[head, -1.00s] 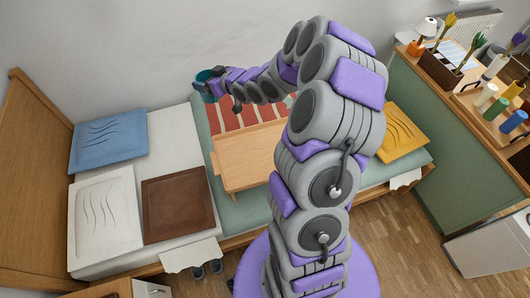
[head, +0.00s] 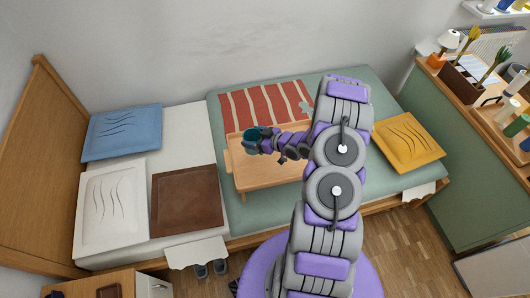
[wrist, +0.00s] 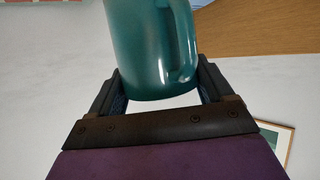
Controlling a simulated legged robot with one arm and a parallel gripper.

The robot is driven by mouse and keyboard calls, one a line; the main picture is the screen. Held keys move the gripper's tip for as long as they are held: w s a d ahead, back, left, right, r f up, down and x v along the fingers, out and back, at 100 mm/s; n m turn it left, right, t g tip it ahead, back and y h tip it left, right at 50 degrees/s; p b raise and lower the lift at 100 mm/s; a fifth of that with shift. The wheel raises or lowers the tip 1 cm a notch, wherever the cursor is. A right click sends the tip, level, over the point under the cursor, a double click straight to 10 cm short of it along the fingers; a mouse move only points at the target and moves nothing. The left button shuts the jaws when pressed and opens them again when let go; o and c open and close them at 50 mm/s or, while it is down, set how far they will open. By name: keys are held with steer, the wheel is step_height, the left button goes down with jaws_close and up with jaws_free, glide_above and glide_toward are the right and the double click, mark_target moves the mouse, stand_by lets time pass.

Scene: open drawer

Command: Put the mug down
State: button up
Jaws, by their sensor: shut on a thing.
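The teal mug (wrist: 145,55) fills the upper middle of the wrist view, with its handle on the right. My gripper (wrist: 160,88) is shut on the mug, one finger at each side. In the head view the mug (head: 252,136) is at the end of my arm, over the left rear part of the small wooden bed table (head: 262,176). I cannot tell whether the mug's base touches the table top.
The table stands on a bed with a green cover (head: 335,92) and a red striped cloth (head: 262,103) behind it. A brown cushion (head: 186,200) lies to the left and a yellow cushion (head: 408,142) to the right. The table's front half is mostly clear.

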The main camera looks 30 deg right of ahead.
steer(key=f, duration=0.3)
steer(key=f+b, duration=0.1)
steer(key=shift+d+f, duration=0.45)
steer(key=shift+f, duration=0.1)
step_height(320, 180, down, 3)
steer(key=shift+f+b, duration=0.15)
steer(key=shift+b, duration=0.25)
steer(key=shift+a+f, duration=0.15)
steer(key=shift+f, duration=0.1)
steer(key=shift+a+r, duration=0.1)
steer(key=shift+a, duration=0.05)
steer(key=o, duration=1.1)
steer(key=shift+d, duration=0.35)
steer(key=shift+o, duration=0.2)
steer(key=shift+a, duration=0.1)
